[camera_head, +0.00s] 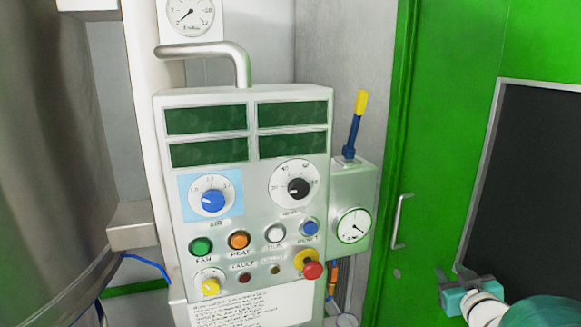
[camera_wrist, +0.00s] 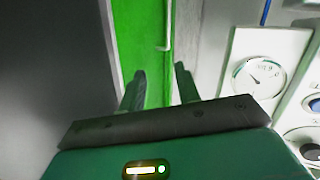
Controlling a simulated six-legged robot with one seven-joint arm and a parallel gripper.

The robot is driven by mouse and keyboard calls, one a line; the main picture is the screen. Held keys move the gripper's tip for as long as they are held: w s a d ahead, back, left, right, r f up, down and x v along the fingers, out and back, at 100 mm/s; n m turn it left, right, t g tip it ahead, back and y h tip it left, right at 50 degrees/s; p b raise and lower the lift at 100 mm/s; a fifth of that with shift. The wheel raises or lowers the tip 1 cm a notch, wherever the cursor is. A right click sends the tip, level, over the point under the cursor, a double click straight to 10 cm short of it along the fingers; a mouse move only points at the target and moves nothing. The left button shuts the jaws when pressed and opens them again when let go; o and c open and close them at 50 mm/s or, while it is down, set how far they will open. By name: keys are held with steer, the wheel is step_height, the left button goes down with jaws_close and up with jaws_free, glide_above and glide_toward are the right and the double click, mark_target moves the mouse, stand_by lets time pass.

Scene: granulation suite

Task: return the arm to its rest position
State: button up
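My gripper (camera_head: 451,271) is at the lower right of the head view, in front of the green door and to the right of the control panel. In the wrist view my gripper (camera_wrist: 160,82) shows two dark fingers standing apart with only the green door behind the gap. It is open and holds nothing. It appears to touch nothing. Part of my arm shows at the lower right corner of the head view; the rest is out of frame.
The control panel (camera_head: 255,185) has several knobs and buttons, with a red stop button (camera_head: 313,270). A yellow-tipped lever (camera_head: 355,125) rises from the gauge box (camera_head: 362,195). The green door (camera_head: 440,120) has a handle (camera_head: 401,220) and a dark window (camera_head: 535,190).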

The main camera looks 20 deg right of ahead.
steer(key=w+a+r+g, duration=0.1)
steer(key=w+a+g, duration=0.15)
steer(key=a, duration=0.55)
steer(key=w+a+r+g, duration=0.1)
steer(key=w+a+g, duration=0.15)
steer(key=a, duration=0.45)
steer(key=s+a+f+n+g+y, duration=0.1)
steer(key=s+a, duration=0.4)
steer(key=a, duration=0.6)
steer(key=s+a+f+n+g+y, duration=0.1)
steer(key=s+a+y, duration=0.4)
steer(key=a, duration=0.7)
steer(key=shift+n+g+y, duration=0.4)
steer(key=shift+g+y, duration=0.1)
steer(key=shift+g, duration=0.4)
steer(key=shift+d+f, duration=0.1)
steer(key=shift+d, duration=0.05)
